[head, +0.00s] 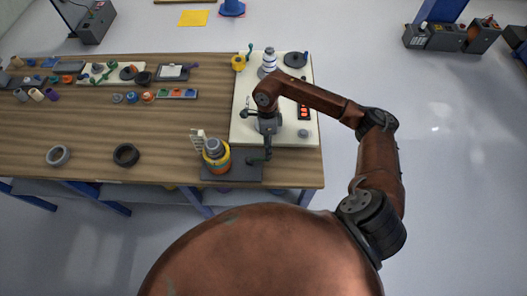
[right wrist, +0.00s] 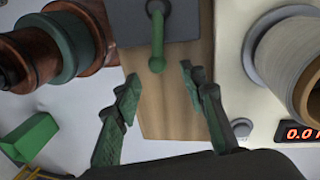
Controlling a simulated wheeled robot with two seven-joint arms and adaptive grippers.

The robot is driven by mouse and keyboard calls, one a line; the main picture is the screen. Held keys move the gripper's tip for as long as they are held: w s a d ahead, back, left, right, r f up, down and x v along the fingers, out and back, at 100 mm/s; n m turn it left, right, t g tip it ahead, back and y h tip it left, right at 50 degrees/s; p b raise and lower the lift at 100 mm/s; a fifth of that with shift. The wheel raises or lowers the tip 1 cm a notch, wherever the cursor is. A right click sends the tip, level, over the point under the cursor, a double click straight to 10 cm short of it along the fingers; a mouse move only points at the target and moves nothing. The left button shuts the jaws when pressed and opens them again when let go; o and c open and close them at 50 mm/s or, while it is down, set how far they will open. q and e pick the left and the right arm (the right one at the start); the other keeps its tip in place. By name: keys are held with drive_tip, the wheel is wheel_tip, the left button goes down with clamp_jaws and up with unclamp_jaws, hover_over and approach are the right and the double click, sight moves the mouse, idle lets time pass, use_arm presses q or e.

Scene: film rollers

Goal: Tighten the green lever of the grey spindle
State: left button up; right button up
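My right gripper (right wrist: 158,88) is open and empty in the right wrist view, its two dark green fingers apart. A green lever (right wrist: 157,35) with a rounded end stands just beyond the fingertips, apart from them, over a dark grey block (right wrist: 190,28). In the head view my right arm reaches over the front of the table, partly hiding the area by the dark base plate (head: 222,173). On that plate stands a spindle with a grey top (head: 212,146) and yellow and orange bands. I cannot tell for certain which spindle the lever belongs to. My left gripper is not in view.
A white board (head: 296,85) carries a white-and-grey stack (head: 269,58) and a red display (head: 304,112). A large pale roll (right wrist: 292,65) is right of the gripper. Two rings, grey (head: 58,156) and black (head: 126,155), lie left on the wooden table (head: 90,128). Small parts line its back.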

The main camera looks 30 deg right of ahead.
sight(258, 159)
drive_tip(key=f, duration=0.2)
drive_tip(key=s+f, duration=0.1)
drive_tip(key=f, duration=0.3)
drive_tip(key=shift+s+a, duration=0.15)
drive_tip(key=shift+a, duration=0.15)
drive_tip(key=shift+f, duration=0.45)
drive_tip(key=shift+s, duration=0.1)
drive_tip(key=c, duration=0.8)
clamp_jaws()
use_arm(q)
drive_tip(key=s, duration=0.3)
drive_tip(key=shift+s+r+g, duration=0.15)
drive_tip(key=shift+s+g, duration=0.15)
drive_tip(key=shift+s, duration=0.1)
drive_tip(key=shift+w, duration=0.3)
